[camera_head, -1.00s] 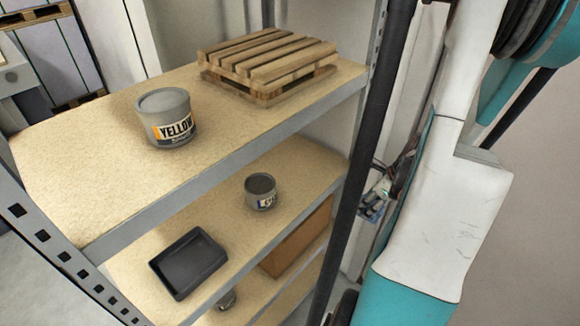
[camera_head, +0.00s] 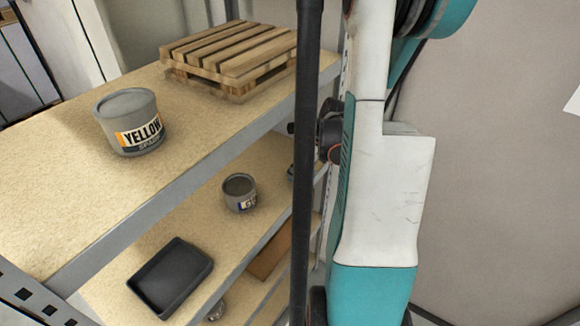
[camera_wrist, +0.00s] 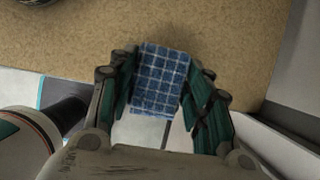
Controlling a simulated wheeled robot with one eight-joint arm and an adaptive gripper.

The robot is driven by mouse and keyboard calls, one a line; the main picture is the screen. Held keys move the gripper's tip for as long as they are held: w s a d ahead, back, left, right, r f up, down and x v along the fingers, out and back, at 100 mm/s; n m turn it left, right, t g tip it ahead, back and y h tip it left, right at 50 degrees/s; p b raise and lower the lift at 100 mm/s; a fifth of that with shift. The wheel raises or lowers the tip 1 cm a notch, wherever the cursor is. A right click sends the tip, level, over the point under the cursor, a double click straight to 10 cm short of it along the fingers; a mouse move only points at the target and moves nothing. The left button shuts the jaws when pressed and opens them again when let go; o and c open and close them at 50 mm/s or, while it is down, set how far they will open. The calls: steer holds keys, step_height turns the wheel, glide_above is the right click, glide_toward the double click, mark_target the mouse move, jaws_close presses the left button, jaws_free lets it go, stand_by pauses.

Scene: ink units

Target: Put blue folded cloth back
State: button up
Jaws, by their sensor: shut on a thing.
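The blue folded cloth (camera_wrist: 160,78) has a white check pattern and shows in the wrist view. My gripper (camera_wrist: 160,90) is shut on it, with a finger on each side. The cloth's far end lies over the tan shelf board (camera_wrist: 215,45) in that view; I cannot tell whether it touches the board. The near end of the cloth is over the gap in front of the shelf edge. In the head view the cloth is not visible, and my gripper cannot be made out behind the dark post and my arm.
The upper shelf (camera_head: 60,170) holds a grey "YELLOW" can (camera_head: 131,121) and a wooden pallet (camera_head: 228,60). The lower shelf holds a small grey can (camera_head: 239,193) and a black tray (camera_head: 170,277). A dark post (camera_head: 305,150) stands between the shelves and my arm.

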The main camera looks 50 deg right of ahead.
steer(key=w, duration=0.2)
steer(key=w+b, duration=0.1)
steer(key=w, duration=0.1)
steer(key=shift+a, duration=0.2)
steer(key=shift+w+f, duration=0.1)
steer(key=shift+f, duration=0.25)
steer(key=shift+r, duration=0.1)
steer(key=o, duration=0.9)
steer(key=shift+o, duration=0.2)
steer(key=shift+r, duration=0.15)
steer(key=s+d+p, duration=0.1)
steer(key=s+p, duration=0.1)
steer(key=s, duration=1)
steer(key=shift+s+r, duration=0.3)
steer(key=shift+r, duration=0.05)
